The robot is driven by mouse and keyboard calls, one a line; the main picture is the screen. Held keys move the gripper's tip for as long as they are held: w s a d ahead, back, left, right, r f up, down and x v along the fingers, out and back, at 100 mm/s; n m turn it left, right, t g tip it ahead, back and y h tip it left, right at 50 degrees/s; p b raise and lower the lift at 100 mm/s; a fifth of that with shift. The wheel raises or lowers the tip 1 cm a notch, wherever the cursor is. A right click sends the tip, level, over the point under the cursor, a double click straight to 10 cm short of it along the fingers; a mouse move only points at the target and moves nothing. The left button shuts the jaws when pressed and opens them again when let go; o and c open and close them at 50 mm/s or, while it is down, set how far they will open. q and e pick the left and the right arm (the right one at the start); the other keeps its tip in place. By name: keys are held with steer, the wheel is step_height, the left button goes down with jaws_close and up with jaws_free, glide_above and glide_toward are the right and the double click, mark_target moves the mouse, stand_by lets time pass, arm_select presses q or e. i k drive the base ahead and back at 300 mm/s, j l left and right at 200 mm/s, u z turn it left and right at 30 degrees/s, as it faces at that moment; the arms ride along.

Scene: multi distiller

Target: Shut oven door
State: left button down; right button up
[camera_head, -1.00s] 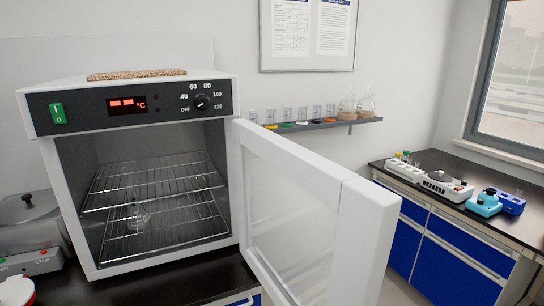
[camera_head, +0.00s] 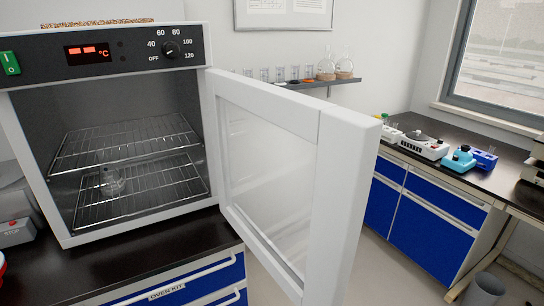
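The oven (camera_head: 110,57) stands on the black counter at the left of the head view. Its white door (camera_head: 345,190), with a glass pane (camera_head: 265,165), stands wide open, hinged on the oven's right side and swung out toward me. Inside are two wire racks. A small round glass vessel (camera_head: 112,181) sits inside on the lower rack. Neither of my grippers shows in this view.
The black counter (camera_head: 150,262) has blue drawers below it. A wall shelf (camera_head: 335,82) with glassware is behind the door. At the right, a blue-fronted bench (camera_head: 430,215) holds several lab devices. A grey bin (camera_head: 485,290) stands on the floor there. Floor between counter and bench looks clear.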

mark_target(294, 171)
steer(key=u, duration=1.25)
steer(key=l+u, duration=0.25)
steer(key=l, duration=1.75)
steer(key=i, duration=0.1)
